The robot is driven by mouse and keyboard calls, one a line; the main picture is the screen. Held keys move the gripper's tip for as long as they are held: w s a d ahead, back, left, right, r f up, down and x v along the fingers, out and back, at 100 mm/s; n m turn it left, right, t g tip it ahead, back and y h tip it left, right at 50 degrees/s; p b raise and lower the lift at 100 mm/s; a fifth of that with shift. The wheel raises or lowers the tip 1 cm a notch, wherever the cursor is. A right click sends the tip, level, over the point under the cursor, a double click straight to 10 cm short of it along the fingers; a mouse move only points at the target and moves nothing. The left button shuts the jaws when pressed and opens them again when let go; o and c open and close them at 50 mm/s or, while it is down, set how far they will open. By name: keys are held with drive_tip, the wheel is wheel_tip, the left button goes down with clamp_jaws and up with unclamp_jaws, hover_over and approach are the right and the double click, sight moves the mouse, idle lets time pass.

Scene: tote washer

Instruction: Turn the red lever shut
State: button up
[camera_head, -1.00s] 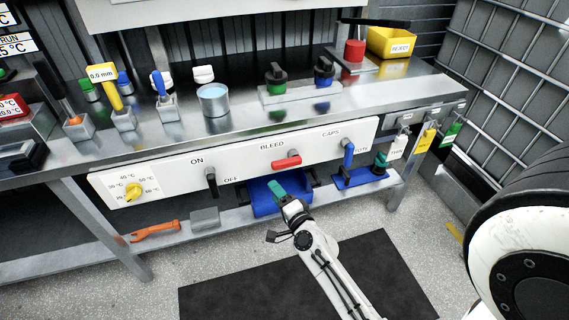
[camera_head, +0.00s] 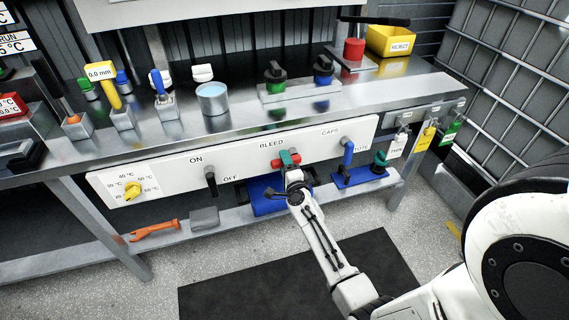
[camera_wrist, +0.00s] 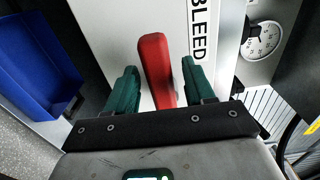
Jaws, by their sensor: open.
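The red lever (camera_head: 276,164) sits under the BLEED label on the white panel, lying roughly level. My gripper (camera_head: 289,158) is in front of it, and its green fingers hide the lever's middle in the head view. In the wrist view the red lever (camera_wrist: 155,62) runs between the two fingers of my gripper (camera_wrist: 160,70), with a gap on each side. The gripper is open and holds nothing.
The white panel (camera_head: 240,165) also carries a black lever (camera_head: 211,181) on the left, a blue lever (camera_head: 347,152) on the right and a yellow knob (camera_head: 133,191). A blue bin (camera_head: 263,196) stands on the shelf below my gripper.

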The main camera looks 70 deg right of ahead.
drive_tip(key=shift+w+d, duration=0.2)
drive_tip(key=shift+d, duration=0.05)
drive_tip(key=shift+c, duration=0.4)
clamp_jaws()
